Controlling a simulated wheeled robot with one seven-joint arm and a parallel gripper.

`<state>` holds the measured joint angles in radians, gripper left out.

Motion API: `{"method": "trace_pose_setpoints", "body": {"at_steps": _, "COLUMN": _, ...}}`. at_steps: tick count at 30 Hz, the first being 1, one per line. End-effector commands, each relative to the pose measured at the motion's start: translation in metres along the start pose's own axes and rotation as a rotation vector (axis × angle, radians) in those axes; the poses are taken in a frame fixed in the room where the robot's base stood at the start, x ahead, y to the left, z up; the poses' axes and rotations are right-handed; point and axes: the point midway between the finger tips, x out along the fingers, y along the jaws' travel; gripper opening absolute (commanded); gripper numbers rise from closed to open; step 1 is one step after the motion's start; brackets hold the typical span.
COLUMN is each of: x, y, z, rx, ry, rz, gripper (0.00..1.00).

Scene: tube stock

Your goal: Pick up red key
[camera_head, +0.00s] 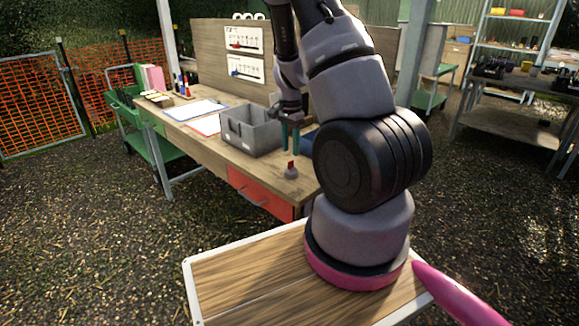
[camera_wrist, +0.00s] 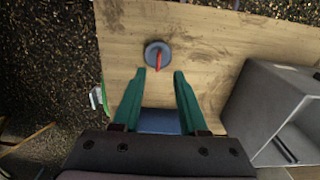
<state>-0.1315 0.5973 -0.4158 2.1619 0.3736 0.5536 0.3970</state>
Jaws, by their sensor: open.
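The red key (camera_wrist: 158,61) stands on a round grey base on the wooden workbench, ahead of my fingertips in the wrist view. In the head view the red key (camera_head: 290,164) is near the bench's front right corner, upright on its grey base (camera_head: 291,173). My gripper (camera_wrist: 164,73) has two green fingers, open and empty, on either side of the line to the key. In the head view my gripper (camera_head: 290,150) hangs above the bench, close to the key. Whether the fingertips touch the base cannot be told.
A grey bin (camera_head: 250,131) stands on the bench left of the key; it also shows in the wrist view (camera_wrist: 262,105). A blue item (camera_wrist: 158,121) lies beneath the fingers. Clipboards (camera_head: 196,109) lie farther left. Bare wood surrounds the base.

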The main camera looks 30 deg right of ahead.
Motion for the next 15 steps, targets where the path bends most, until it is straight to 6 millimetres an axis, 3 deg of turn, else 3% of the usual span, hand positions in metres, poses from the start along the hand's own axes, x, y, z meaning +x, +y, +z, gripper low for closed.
{"method": "trace_pose_setpoints", "body": {"at_steps": 15, "x": 0.056, "y": 0.002, "z": 0.002, "rx": 0.001, "ry": -0.001, "rz": 0.000, "gripper": 0.42}}
